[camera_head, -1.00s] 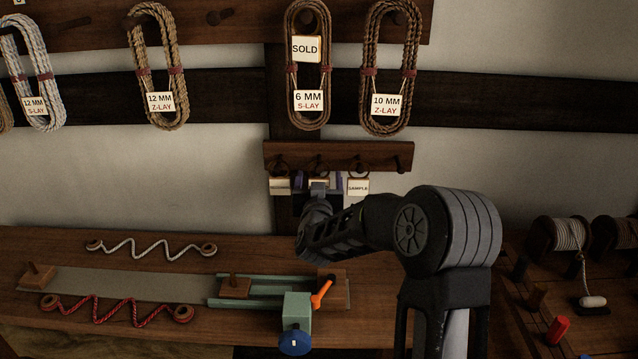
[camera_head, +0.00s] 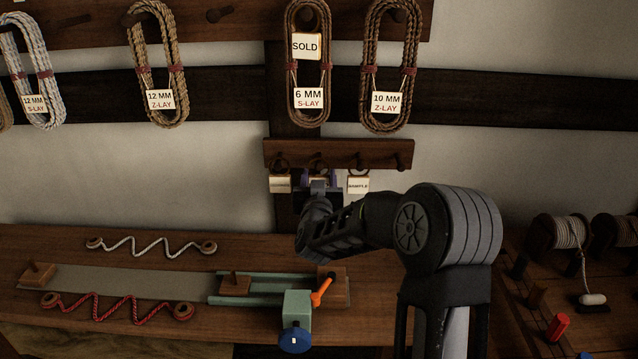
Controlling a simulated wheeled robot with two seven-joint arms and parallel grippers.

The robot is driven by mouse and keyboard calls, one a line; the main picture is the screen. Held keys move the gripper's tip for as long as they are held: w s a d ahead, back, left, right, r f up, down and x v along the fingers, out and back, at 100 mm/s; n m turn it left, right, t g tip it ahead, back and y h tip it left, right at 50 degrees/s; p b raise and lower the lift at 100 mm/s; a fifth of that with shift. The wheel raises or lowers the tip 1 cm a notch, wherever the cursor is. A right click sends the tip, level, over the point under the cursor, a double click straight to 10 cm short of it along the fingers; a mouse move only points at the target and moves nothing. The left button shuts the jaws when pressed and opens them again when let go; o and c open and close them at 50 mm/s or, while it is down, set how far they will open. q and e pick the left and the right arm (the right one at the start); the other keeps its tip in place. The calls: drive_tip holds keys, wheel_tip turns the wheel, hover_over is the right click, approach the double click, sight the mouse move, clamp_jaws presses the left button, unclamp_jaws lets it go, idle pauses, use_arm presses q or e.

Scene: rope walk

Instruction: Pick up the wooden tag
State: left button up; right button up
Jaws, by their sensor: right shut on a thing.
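A small dark peg rack (camera_head: 338,154) is fixed to the wall post, with small pale wooden tags hanging from its pegs by rings. The left tag (camera_head: 280,184) and the right tag (camera_head: 358,185), marked SAMPLE, hang clear on either side of my right gripper. My right gripper (camera_head: 318,178) reaches up to the middle place under the rack and is shut on the middle wooden tag. That tag is almost wholly hidden by the gripper; its ring still shows at the peg. My left gripper is not in view.
Labelled rope coils (camera_head: 309,65) hang above the rack. Below, the workbench (camera_head: 240,250) carries a white cord (camera_head: 150,246), a red cord (camera_head: 118,310) and a green slide (camera_head: 297,309) with an orange lever (camera_head: 321,290). Rope spools (camera_head: 570,232) stand at the right.

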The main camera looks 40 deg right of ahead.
drive_tip(key=c, duration=0.5)
drive_tip(key=shift+r, duration=0.2)
drive_tip(key=shift+r, duration=0.65)
drive_tip(key=b+v, duration=0.2)
drive_tip(key=v, duration=1.6)
drive_tip(key=shift+f+b, duration=0.1)
drive_tip(key=shift+b, duration=0.25)
drive_tip(key=shift+f, duration=0.1)
drive_tip(key=b+v, duration=1)
drive_tip(key=b, duration=0.1)
drive_tip(key=shift+b, duration=0.3)
